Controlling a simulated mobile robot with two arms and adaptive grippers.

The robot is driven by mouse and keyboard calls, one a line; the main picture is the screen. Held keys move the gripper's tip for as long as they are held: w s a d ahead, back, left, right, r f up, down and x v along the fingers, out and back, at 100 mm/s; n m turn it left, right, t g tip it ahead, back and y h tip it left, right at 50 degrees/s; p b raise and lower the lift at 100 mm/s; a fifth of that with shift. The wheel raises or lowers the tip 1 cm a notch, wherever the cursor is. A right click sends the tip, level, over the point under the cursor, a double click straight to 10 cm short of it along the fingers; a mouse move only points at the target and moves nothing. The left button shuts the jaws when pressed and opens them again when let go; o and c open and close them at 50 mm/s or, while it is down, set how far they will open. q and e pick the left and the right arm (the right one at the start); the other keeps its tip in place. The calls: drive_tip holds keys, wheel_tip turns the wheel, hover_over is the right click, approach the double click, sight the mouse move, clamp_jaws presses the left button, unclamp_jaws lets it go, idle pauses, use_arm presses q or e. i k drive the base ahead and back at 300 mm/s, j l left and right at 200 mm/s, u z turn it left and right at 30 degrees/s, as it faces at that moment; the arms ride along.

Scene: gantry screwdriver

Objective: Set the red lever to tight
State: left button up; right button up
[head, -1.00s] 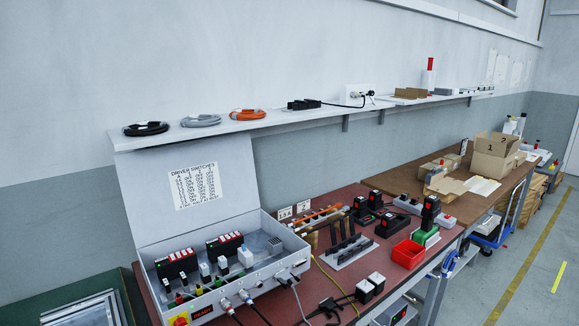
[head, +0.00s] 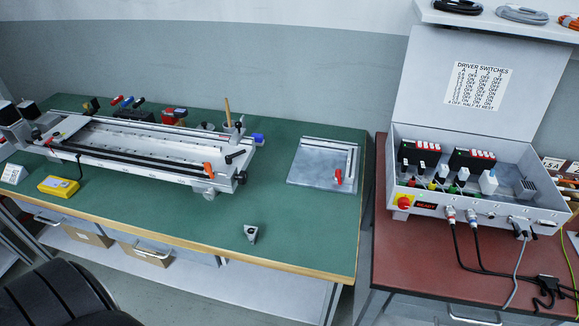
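A small red lever (head: 338,177) stands on the grey metal plate (head: 308,178) at the right end of the green bench. An orange-red lever (head: 208,169) sits at the front right of the long gantry rail assembly (head: 140,148). Small red-handled parts (head: 169,117) also show behind the gantry. I cannot tell which of these is the task's lever, and no tight marking is readable. Neither of my grippers is in view.
A yellow box (head: 58,186) and a small grey block (head: 251,233) rest on the green bench (head: 300,235). An open control box (head: 470,218) with a driver-switches chart stands on the red-brown bench (head: 400,265) to the right. A gap separates the benches.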

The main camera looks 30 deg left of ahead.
sight(338, 176)
drive_tip(key=u, duration=0.55)
drive_tip(key=i+l, duration=0.1)
drive_tip(key=l, duration=0.3)
drive_tip(key=i+l, duration=0.1)
drive_tip(key=l, duration=0.65)
drive_tip(key=i+l+z, duration=0.1)
drive_tip(key=l, duration=0.3)
drive_tip(key=i, duration=0.05)
